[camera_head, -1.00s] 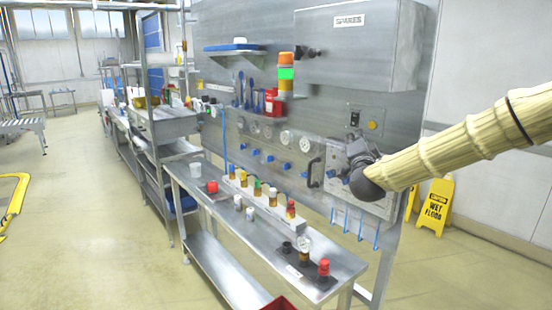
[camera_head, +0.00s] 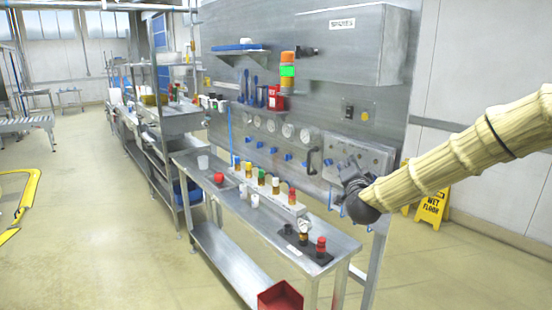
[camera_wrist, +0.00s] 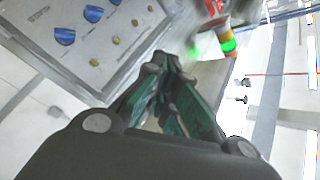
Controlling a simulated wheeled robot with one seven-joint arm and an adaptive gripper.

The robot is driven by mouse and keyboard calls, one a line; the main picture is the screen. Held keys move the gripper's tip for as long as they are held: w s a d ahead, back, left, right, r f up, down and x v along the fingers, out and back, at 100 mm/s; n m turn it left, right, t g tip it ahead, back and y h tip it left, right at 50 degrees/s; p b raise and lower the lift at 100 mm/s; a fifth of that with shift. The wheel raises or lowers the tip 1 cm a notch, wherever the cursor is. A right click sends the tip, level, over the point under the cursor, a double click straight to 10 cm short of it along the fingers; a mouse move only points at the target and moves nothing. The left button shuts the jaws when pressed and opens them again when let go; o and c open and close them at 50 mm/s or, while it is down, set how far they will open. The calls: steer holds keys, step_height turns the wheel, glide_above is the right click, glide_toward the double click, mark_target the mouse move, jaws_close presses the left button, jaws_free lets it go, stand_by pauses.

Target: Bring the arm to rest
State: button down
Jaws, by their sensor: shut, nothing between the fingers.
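My arm, in a ribbed cream sleeve, comes in from the right edge of the head view. My gripper (camera_head: 352,178) is at its end, in front of the grey wall panel and above the right part of the steel bench (camera_head: 262,228). The wrist view shows the gripper's fingers (camera_wrist: 172,85) close together, with nothing held between them. The gripper is apart from the bench and the items on it. In the head view the fingertips are small and partly covered by the dark wrist.
Several small coloured-cap jars stand on a rack (camera_head: 268,188) on the bench. A red bin (camera_head: 281,298) is at the bottom. A control plate (camera_head: 370,155) and a signal light (camera_head: 287,70) are on the panel. A yellow wet-floor sign (camera_head: 432,207) stands behind my arm.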

steer(key=s+a+f+n+g+y, duration=0.1)
steer(key=s+a+f+n+g, duration=0.15)
steer(key=f, duration=0.75)
steer(key=s+a+f+n+g+y, duration=0.1)
steer(key=s+f, duration=0.2)
steer(key=f, duration=0.6)
steer(key=s+a+f+n+g, duration=0.1)
steer(key=s+f+g, duration=0.2)
steer(key=s+f, duration=0.75)
steer(key=s+f+n+g, duration=0.25)
steer(key=s+f, duration=0.45)
steer(key=f, duration=0.6)
steer(key=s+d+f+n+g+b, duration=0.1)
steer(key=s+f+g, duration=0.2)
steer(key=s+f, duration=0.55)
steer(key=s+f+n+g, duration=0.1)
steer(key=s+f+g, duration=0.3)
steer(key=s, duration=0.7)
steer(key=s+d+f+n+g, duration=0.1)
steer(key=s+f, duration=0.1)
steer(key=s, duration=0.7)
steer(key=s+d+f+g, duration=0.2)
steer(key=s, duration=0.8)
steer(key=shift+s+d+f+n+h+b, duration=0.2)
steer(key=shift+d+f+n+h+b, duration=0.1)
steer(key=shift+n+b, duration=0.1)
